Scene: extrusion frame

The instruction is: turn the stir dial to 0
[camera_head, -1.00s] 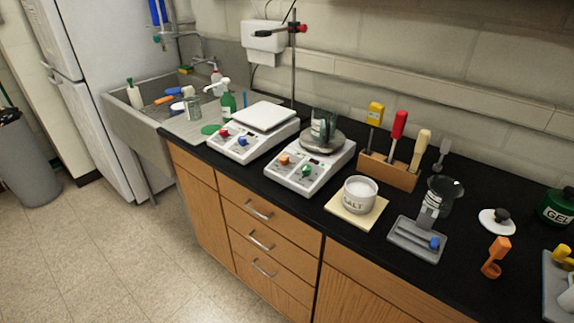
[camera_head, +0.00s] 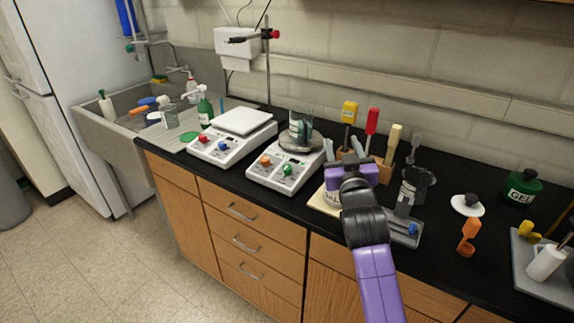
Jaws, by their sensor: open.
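Two white hotplate-type units stand side by side on the black counter. The dial markings are too small to read, so I cannot tell which dial is for stirring. My gripper (camera_head: 344,149) is open, to the right of the right unit and apart from the dials.
The salt jar (camera_head: 329,198) is partly hidden behind my arm. A wooden rack with upright tools, including a red-handled one (camera_head: 371,121), stands behind my gripper. A grey tray (camera_head: 408,237) and dark beaker (camera_head: 417,184) stand to the right. A stand rod (camera_head: 268,70) rises behind the units.

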